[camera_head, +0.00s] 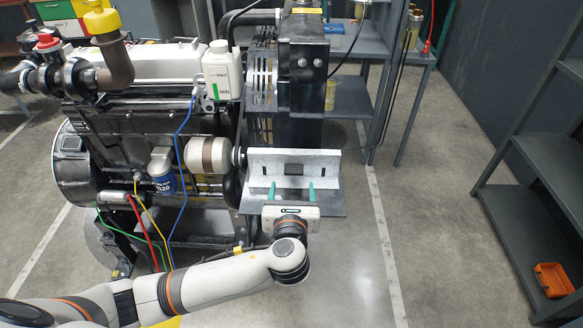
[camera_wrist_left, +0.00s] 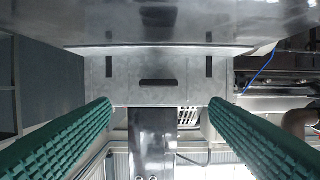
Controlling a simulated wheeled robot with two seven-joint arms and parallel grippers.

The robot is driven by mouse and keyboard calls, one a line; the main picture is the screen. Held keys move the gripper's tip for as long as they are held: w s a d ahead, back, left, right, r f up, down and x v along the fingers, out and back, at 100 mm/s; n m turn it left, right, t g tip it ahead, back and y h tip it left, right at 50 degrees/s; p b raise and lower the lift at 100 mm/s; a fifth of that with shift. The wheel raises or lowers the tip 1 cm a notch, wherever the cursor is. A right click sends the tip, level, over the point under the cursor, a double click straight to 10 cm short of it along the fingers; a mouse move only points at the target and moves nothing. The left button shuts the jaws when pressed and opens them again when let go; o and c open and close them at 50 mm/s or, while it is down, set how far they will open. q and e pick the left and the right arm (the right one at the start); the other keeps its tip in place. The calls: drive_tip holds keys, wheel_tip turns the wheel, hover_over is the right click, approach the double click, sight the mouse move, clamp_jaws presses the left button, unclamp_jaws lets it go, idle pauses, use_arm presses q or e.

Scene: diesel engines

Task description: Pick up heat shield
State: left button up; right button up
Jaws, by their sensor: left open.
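The heat shield (camera_head: 328,165) is a grey bent metal plate with slots, standing upright on a grey ledge (camera_head: 325,204) at the front of the engine. In the left wrist view the heat shield (camera_wrist_left: 122,92) faces the camera, with a slot in its middle and a narrow slot near each end. My left gripper (camera_head: 291,187) is in front of the plate, its green fingers open and pointing at it. In the wrist view the fingers (camera_wrist_left: 160,104) are spread wide with nothing between them. I cannot tell whether the tips touch the plate. My right gripper is not in view.
The diesel engine (camera_head: 125,115) fills the left, with blue, yellow, red and green cables near my left arm. A beige cylinder (camera_head: 207,155) sits just left of the shield. Grey shelving (camera_head: 545,165) stands at right, with an orange bin (camera_head: 553,280). The floor between is clear.

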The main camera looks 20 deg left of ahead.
sight(294, 171)
use_arm(q)
drive_tip(key=p+x, duration=0.1)
drive_tip(key=x, duration=0.7)
drive_tip(key=shift+w+f, duration=0.1)
drive_tip(key=shift+w, duration=0.15)
clamp_jaws()
